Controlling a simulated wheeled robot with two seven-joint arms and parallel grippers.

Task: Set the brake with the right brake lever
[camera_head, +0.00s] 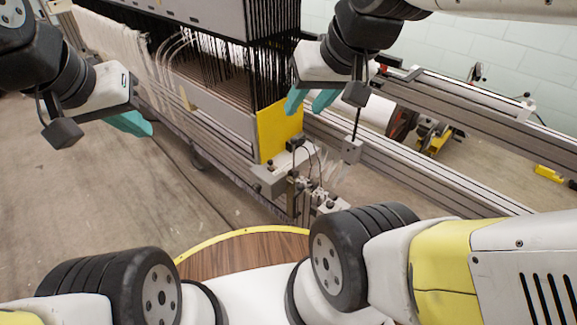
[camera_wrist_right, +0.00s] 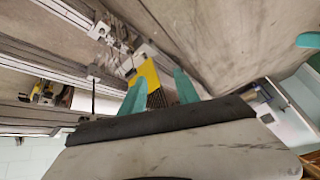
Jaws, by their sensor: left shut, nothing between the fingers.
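A thin dark upright rod (camera_head: 357,129) rises from a grey block (camera_head: 353,151) on the loom's right side. I cannot tell whether it is the right brake lever. A short dark lever (camera_head: 477,72) also stands on the far frame rail, too small to identify. My right gripper (camera_head: 309,101) is above the loom's yellow end plate (camera_head: 278,130), left of the rod. Its teal fingers are apart and empty, as the right wrist view (camera_wrist_right: 160,88) also shows. My left gripper (camera_head: 130,124) is shut and empty at the left, over the floor beside the loom.
Dark heddles (camera_head: 275,72) and white warp threads (camera_head: 125,45) fill the loom's upper part. Long metal rails (camera_head: 425,160) run along the right. A small metal mechanism (camera_head: 295,185) sits below the yellow plate. Open concrete floor (camera_head: 80,200) lies at the left.

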